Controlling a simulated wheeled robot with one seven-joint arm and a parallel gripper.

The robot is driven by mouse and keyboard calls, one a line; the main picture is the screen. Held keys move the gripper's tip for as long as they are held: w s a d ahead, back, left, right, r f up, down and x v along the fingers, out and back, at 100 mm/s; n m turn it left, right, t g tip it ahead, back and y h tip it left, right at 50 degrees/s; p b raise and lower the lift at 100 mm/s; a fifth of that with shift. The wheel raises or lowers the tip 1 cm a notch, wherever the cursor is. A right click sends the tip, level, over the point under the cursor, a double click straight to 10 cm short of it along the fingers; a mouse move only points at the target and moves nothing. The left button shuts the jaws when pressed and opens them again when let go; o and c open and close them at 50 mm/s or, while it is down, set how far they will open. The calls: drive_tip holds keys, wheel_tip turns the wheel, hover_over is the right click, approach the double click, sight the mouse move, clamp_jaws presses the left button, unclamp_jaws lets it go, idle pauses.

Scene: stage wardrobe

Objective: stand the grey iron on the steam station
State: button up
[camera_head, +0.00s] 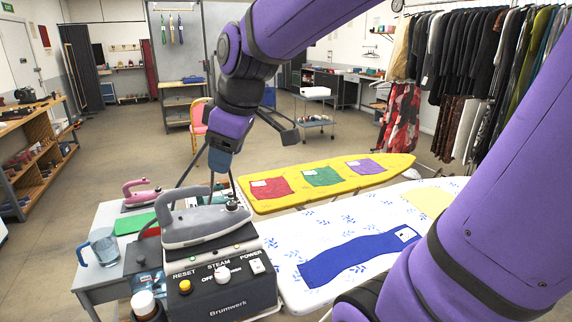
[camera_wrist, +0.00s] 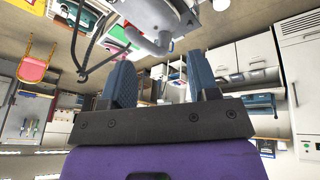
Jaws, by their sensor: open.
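The grey iron (camera_head: 203,222) sits flat-side down on top of the dark steam station (camera_head: 222,295), its handle arching toward the left. In the head view its base appears to rest on the station's top. My gripper (camera_head: 220,172) is just behind the iron, pointing down, with its tips partly hidden by the iron's handle. In the wrist view my gripper (camera_wrist: 163,75) has its two blue fingers spread with nothing between them. Part of the grey iron (camera_wrist: 150,14) shows at the top of that view, beyond the fingers and apart from them.
A pink iron (camera_head: 141,193) and a blue jug (camera_head: 102,246) stand on the table (camera_head: 95,270) at left. A white patterned ironing board (camera_head: 285,240) with a blue cloth lies right. A yellow board (camera_head: 400,162) is behind it. Cables hang near my wrist.

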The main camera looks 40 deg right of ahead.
drive_tip(key=s+d+m+t+h, duration=0.1)
drive_tip(key=s+d+m, duration=0.2)
drive_tip(key=s+m, duration=0.4)
drive_tip(key=s, duration=0.5)
drive_tip(key=shift+s+r+m, duration=0.3)
drive_tip(key=shift+s+m, duration=0.1)
drive_tip(key=shift+d, duration=0.1)
